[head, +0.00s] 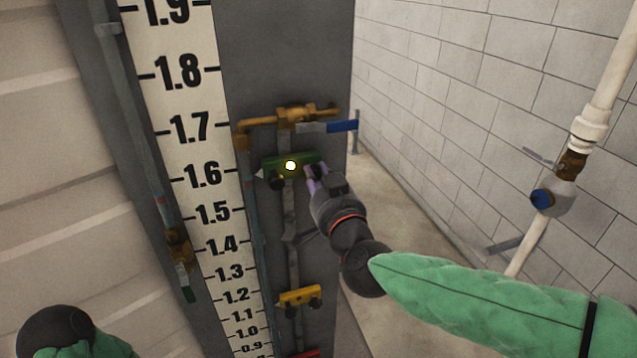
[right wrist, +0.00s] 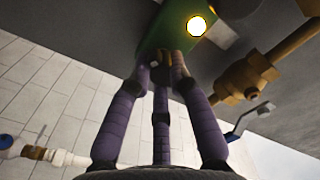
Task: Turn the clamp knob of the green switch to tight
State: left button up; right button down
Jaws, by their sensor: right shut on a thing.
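The green switch (head: 305,159) is fixed to a vertical pipe beside the level scale, with a bright round spot on its face. One dark knob (head: 277,183) shows under its left end. My right gripper (head: 315,174) is at the switch's right end, its purple fingers reaching up to its underside. In the right wrist view, the fingers of my right gripper (right wrist: 161,66) close together at the end of the green switch (right wrist: 160,34), around a small dark knob mostly hidden by them. I cannot tell how tight this knob is. My left gripper is not in view.
A brass valve (head: 296,117) with a blue lever (head: 342,126) sits just above the switch. A yellow switch (head: 299,296) is lower on the pipe. The scale board (head: 180,100) stands to the left. A white brick wall (head: 450,110) and white pipe (head: 607,75) are right.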

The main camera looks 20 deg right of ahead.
jog(key=shift+a+f+m+b, duration=0.1)
jog(key=shift+m+b, duration=1.55)
jog(key=shift+m, duration=1.5)
jog(key=shift+a+f+m+b, duration=0.1)
jog(key=shift+m+b, duration=1.55)
jog(key=shift+m, duration=1.5)
jog(key=c, duration=1.1)
grip_release()
jog(key=shift+c, duration=0.2)
